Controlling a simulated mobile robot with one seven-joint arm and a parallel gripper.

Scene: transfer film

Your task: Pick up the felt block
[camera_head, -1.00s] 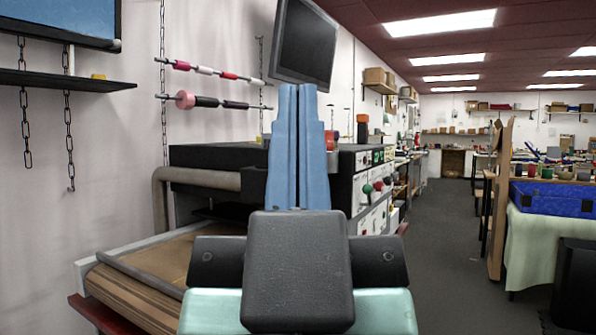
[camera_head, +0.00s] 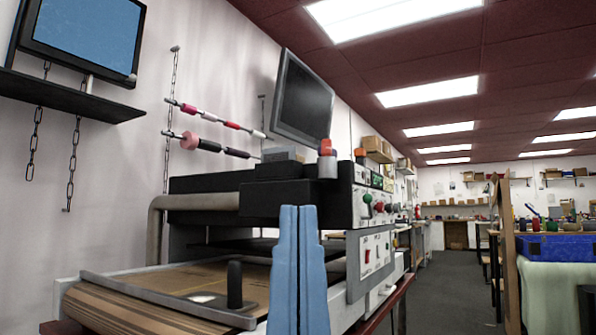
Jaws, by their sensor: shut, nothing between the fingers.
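I cannot make out a felt block for certain in this view. My gripper (camera_head: 298,209) shows as two blue fingers pressed together, pointing up at the bottom middle. It is shut and empty, in front of the conveyor machine. A dark upright knob-like piece (camera_head: 235,285) stands on the brown conveyor bed, left of my fingers, beside a pale flat patch (camera_head: 203,298). My fingers hide part of the bed and machine behind them.
The conveyor machine (camera_head: 362,262) with a control panel fills the middle. A grey cylinder with an orange top (camera_head: 327,166) stands on it. A wall shelf (camera_head: 65,95) and monitors are above. The floor aisle (camera_head: 450,290) is clear; a blue crate (camera_head: 556,247) is at right.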

